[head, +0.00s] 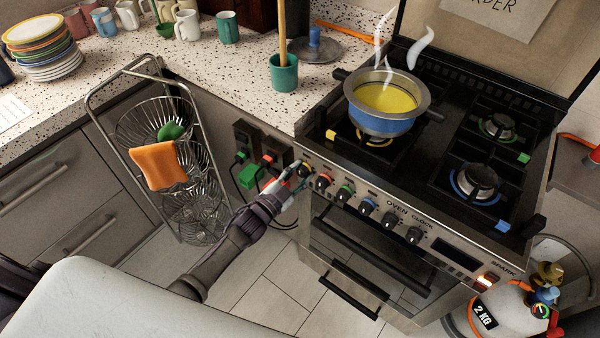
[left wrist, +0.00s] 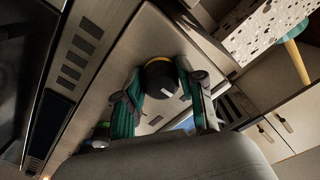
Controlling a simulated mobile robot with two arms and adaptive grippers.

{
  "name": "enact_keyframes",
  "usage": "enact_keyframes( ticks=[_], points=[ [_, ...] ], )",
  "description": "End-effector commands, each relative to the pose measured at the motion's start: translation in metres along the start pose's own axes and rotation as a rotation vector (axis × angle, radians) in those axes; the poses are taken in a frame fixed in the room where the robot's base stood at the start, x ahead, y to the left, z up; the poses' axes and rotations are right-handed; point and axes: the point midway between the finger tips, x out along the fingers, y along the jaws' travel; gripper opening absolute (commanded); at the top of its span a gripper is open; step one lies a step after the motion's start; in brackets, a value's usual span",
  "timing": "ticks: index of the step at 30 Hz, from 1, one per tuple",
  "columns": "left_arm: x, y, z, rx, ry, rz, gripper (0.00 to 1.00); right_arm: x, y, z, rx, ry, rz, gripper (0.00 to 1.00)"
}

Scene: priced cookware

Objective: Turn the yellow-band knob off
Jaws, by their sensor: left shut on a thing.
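The yellow-band knob (head: 307,168) is the leftmost on the stove's front panel. In the left wrist view the knob (left wrist: 161,80) is black with a white mark on its face and part of its yellow band showing. My left gripper (head: 299,174) reaches the panel, its fingers on either side of the knob. In the left wrist view the teal pads of the gripper (left wrist: 160,95) are closed on it. A blue pot (head: 385,115) with yellow contents steams on the front left burner, beside a yellow tag (head: 331,134). My right gripper is out of view.
Red-band (head: 323,182), green-band (head: 345,194) and blue-band (head: 367,207) knobs line up right of the held one. A wire rack (head: 185,195) with an orange cloth and wall plugs (head: 248,174) are to the left. A gas cylinder (head: 505,308) stands at lower right.

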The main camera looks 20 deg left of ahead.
Motion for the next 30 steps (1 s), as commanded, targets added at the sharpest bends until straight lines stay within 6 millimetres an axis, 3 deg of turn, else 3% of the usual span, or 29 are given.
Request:
enact_keyframes(
  ticks=[2, 3, 4, 13, 17, 30],
  points=[
    [-0.001, 0.001, 0.002, -0.002, -0.004, 0.002, 0.04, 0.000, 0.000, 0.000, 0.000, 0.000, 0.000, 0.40],
    [-0.001, 0.001, 0.002, -0.002, -0.004, 0.002, 0.44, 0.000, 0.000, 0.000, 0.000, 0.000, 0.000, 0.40],
    [-0.001, 0.001, 0.002, -0.002, -0.004, 0.002, 0.49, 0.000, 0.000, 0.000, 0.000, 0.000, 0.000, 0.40],
    [-0.001, 0.001, 0.001, 0.000, -0.002, 0.001, 0.49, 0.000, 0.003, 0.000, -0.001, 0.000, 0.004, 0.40],
    [-0.010, 0.001, 0.002, 0.000, -0.003, 0.001, 0.49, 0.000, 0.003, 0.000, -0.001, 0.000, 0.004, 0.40],
    [-0.097, 0.001, 0.002, 0.001, -0.005, 0.002, 0.49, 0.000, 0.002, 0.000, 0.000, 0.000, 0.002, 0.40]
  ],
)
